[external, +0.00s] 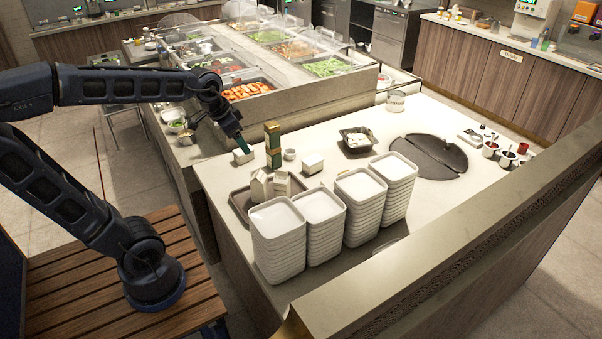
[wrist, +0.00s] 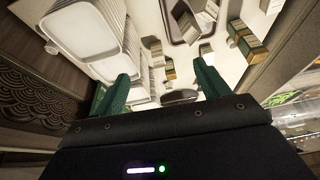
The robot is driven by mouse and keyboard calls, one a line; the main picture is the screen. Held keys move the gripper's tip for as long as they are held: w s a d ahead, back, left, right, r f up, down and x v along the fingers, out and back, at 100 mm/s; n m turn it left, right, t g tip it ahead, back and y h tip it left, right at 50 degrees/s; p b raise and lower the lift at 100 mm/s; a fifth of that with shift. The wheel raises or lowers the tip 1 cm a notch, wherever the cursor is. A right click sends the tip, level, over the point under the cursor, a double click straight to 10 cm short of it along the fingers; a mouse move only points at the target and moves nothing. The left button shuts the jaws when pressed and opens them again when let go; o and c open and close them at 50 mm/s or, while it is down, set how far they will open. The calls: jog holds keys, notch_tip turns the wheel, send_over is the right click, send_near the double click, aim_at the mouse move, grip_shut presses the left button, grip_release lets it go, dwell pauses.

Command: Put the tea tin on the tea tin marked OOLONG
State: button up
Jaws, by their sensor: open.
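A tall stack of two dark green and gold tea tins stands on the counter in the external view; the upper tin (external: 272,130) rests on the lower tin (external: 274,157). The stack looks upright. No lettering is readable, so I cannot tell which tin is marked OOLONG. My gripper (external: 241,145) is just left of the stack, apart from the upper tin, with its green fingers pointing down to the right. In the wrist view my gripper (wrist: 163,88) has its fingers wide apart with nothing held.
Small white boxes stand on both sides of the stack, one (external: 243,157) under my gripper and one (external: 312,164) to the right. Cartons (external: 281,185) stand on a grey tray (external: 240,200) in front. Tall plate stacks (external: 278,240) fill the near counter. The salad bar (external: 300,92) lies behind.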

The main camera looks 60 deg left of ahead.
jog(key=s+d+f, duration=0.1)
jog(key=s+d, duration=0.1)
jog(key=s, duration=0.4)
jog(key=s+d+f, duration=0.2)
jog(key=s+d, duration=0.1)
jog(key=s, duration=0.4)
